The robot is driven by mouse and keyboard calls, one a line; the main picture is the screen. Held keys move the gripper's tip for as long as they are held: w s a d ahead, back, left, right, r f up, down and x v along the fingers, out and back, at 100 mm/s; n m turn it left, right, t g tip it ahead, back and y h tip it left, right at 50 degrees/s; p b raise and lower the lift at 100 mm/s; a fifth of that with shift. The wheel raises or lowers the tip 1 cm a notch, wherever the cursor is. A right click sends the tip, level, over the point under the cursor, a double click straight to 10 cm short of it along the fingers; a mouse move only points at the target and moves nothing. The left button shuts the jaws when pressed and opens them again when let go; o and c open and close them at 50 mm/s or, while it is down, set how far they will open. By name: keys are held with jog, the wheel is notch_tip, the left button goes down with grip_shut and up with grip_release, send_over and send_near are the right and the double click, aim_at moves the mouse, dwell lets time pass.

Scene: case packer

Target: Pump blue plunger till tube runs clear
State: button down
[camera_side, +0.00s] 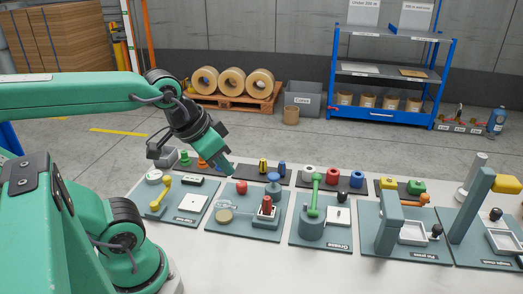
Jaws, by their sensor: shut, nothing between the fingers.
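My gripper (229,171) is shut and empty. It points down above the back left of a grey-green board (236,229), left of and apart from the blue plunger. The blue plunger (273,177) is a round-topped blue knob standing upright near the back of this board. A thin pale tube (228,204) seems to curve over the board's left part; its contents are too small to tell. A red knob (241,187), a tan disc (224,216) and a red cylinder (267,205) in a pale holder are on the same board.
A dark rack behind holds a yellow piece (262,165) and a blue piece (282,169). A board with a green lever (315,193) stands close on the right. The white table front is clear.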

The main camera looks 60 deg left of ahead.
jog(key=shift+w+r, duration=0.1)
jog(key=shift+w, duration=0.05)
dwell(0.7)
jog(key=m+g+h, duration=0.2)
jog(key=m+g, duration=0.3)
jog(key=g, duration=0.8)
send_over(276, 174)
jog(key=shift+f, duration=2.65)
jog(key=shift+f, duration=0.1)
jog(key=shift+f, duration=4.3)
jog(key=shift+d+f, duration=0.1)
jog(key=shift+f, duration=0.3)
